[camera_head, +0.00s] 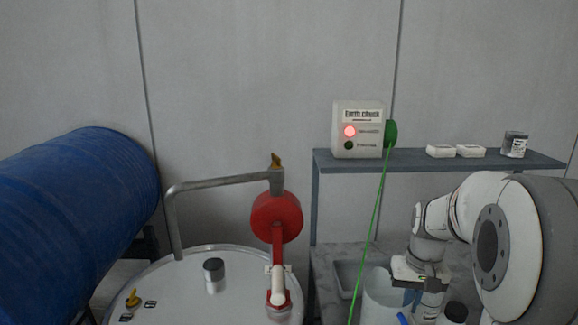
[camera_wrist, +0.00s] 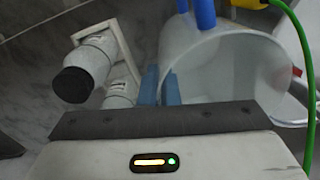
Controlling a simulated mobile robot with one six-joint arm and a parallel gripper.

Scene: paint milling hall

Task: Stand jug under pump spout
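The jug (camera_head: 381,299) is a pale open-topped vessel at the bottom of the head view, over or on the bench. Its wide mouth and wall fill the right half of the wrist view (camera_wrist: 215,52). My gripper (camera_wrist: 161,82) has two blue fingers close together, one on each side of the jug's near edge, with a narrow pale strip between them. The exact contact is partly hidden.
A white drum lid (camera_head: 190,283) carries a cap and a yellow fitting. An earth-check box (camera_head: 358,142) with a red lamp lit sits on the shelf (camera_head: 440,165); a green cable (camera_head: 370,235) hangs from its reel. A black-capped bottle (camera_wrist: 85,75) stands near my fingers. A blue drum (camera_head: 75,215) lies left.

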